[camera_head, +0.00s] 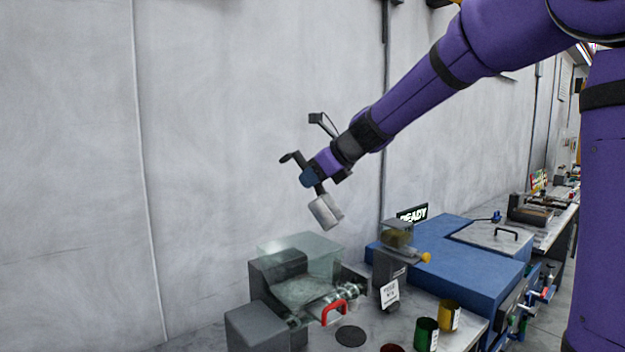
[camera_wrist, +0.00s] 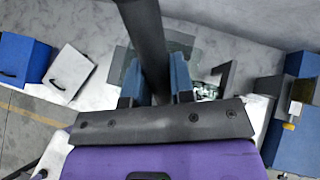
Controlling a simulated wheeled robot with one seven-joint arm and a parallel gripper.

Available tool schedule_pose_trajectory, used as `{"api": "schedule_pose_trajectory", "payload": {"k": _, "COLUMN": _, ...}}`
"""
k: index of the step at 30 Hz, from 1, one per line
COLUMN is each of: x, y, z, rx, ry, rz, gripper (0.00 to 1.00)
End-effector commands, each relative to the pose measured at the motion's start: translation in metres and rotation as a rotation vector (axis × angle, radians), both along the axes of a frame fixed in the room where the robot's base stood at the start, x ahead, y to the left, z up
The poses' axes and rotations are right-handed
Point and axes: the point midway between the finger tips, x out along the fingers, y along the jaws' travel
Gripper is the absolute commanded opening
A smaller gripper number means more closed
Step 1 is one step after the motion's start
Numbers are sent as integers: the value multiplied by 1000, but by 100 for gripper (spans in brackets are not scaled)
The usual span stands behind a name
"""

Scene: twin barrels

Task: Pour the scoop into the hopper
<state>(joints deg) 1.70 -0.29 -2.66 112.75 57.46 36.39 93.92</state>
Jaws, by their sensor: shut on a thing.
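My gripper (camera_head: 308,178) is shut on the dark handle of the scoop (camera_head: 326,211), high above the bench. The scoop's pale grey cup hangs tilted below the handle. In the wrist view, the blue fingers of my gripper (camera_wrist: 158,82) clasp the dark handle (camera_wrist: 145,35); the cup is not clear there. The inside of the cup is hidden. A clear-walled box (camera_head: 300,252) stands on a grey machine below the scoop. A smaller clear container (camera_head: 397,237) with yellowish contents stands to its right. I cannot tell for certain which is the hopper.
A blue machine (camera_head: 465,252) with a pale lid stands at the right, with a READY sign (camera_head: 412,213) behind. A red handle (camera_head: 334,312), a green cup (camera_head: 426,336) and a yellow cup (camera_head: 450,315) are at the front. The space around the scoop is clear.

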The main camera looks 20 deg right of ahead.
Motion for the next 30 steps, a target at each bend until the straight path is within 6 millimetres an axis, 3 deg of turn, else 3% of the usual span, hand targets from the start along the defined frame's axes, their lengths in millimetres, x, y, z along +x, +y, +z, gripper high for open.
{"api": "schedule_pose_trajectory", "payload": {"k": 21, "x": 1, "y": 1, "z": 14, "rx": -283, "ry": 246, "rz": 1, "gripper": 0}}
{"api": "schedule_pose_trajectory", "payload": {"k": 30, "x": 0, "y": -1, "z": 15, "rx": -302, "ry": 263, "rz": -3, "gripper": 0}}
